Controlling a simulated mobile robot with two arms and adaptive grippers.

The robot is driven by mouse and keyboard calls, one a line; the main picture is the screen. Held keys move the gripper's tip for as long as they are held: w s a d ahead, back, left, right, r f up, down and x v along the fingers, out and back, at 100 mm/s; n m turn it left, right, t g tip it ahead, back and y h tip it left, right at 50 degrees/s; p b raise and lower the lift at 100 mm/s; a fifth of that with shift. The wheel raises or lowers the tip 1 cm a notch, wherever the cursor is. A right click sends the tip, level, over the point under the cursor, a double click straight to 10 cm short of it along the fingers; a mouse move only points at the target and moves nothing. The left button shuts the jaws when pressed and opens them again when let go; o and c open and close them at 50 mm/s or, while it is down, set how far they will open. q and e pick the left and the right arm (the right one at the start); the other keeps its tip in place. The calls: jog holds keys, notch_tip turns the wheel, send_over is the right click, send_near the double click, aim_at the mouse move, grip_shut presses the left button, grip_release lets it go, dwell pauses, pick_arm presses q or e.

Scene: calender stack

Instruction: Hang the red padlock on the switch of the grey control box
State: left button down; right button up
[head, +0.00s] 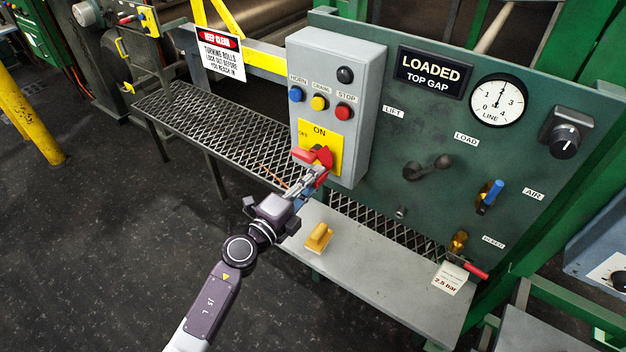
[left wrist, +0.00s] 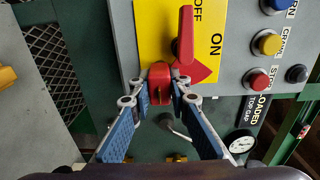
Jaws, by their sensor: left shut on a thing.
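The grey control box (head: 372,85) stands at the centre of the head view. Its yellow ON/OFF plate (head: 333,136) carries a red switch (head: 304,155), whose handle points left there. In the left wrist view the handle of the red switch (left wrist: 185,38) points up. My left gripper (head: 318,178) is just in front of the plate's lower part. In the left wrist view my left gripper (left wrist: 160,92) is shut on the red padlock (left wrist: 160,78), close beside the switch's base. The padlock's shackle is hidden, so I cannot tell whether it touches the switch. My right gripper is not in view.
Coloured buttons (head: 320,102) sit above the plate. A green panel (head: 420,130) with a dark lever (head: 428,168) and gauge (head: 498,101) is at right. A mesh walkway (head: 215,115) lies left.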

pick_arm(q)
jog(key=shift+w+d, duration=0.15)
jog(key=shift+w, duration=0.05)
jog(key=c, duration=1.3)
grip_release()
jog(key=shift+p+v, duration=0.35)
jog(key=shift+v, duration=3.15)
jog(key=shift+f, duration=0.15)
